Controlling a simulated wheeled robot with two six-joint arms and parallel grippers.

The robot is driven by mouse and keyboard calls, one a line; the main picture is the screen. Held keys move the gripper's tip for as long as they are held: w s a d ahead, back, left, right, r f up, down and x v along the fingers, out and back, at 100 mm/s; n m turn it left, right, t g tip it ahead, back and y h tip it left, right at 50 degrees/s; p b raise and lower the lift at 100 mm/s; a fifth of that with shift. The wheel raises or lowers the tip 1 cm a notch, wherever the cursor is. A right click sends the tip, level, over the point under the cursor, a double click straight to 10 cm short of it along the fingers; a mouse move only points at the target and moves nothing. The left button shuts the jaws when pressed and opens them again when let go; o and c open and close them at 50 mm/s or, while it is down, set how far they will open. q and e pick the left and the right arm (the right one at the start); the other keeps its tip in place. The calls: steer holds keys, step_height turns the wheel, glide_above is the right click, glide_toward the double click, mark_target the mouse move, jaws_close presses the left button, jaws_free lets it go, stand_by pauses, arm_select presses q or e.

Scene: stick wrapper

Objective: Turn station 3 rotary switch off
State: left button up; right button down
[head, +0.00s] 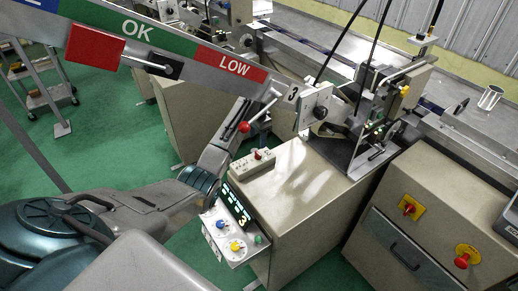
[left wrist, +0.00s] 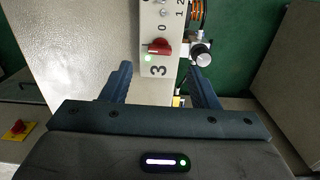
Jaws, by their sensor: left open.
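My left gripper (left wrist: 159,67) is open and empty. Its fingers frame the panel from a distance, without visible contact with the switch. In the head view, my left arm reaches up behind the coloured bar, and its fingertips cannot be made out. A box with a red knob (head: 258,154) stands on the station cabinet there; I cannot tell for sure that it is the same switch.
The OK/LOW bar (head: 160,48) crosses in front of my left arm. A red ball-ended lever (head: 244,127) is close to the arm. A black-and-silver knob (left wrist: 201,52) lies right of the switch.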

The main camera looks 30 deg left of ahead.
mark_target(258, 153)
arm_select(q)
step_height(258, 153, down, 4)
steer(key=shift+w+d+r+p, duration=0.1)
steer(key=shift+w+r+p, duration=0.1)
steer(key=shift+p, duration=0.15)
step_height(258, 153, down, 3)
steer(key=shift+r, duration=0.2)
steer(key=shift+s+f, duration=0.1)
steer(key=shift+f, duration=0.65)
arm_select(e)
steer(key=shift+w+a+r, duration=0.15)
steer(key=shift+w+r, duration=0.4)
steer(key=shift+r, duration=0.2)
steer(key=shift+s, duration=0.1)
arm_select(q)
steer(key=c, duration=1)
arm_select(e)
steer(key=shift+s, duration=0.2)
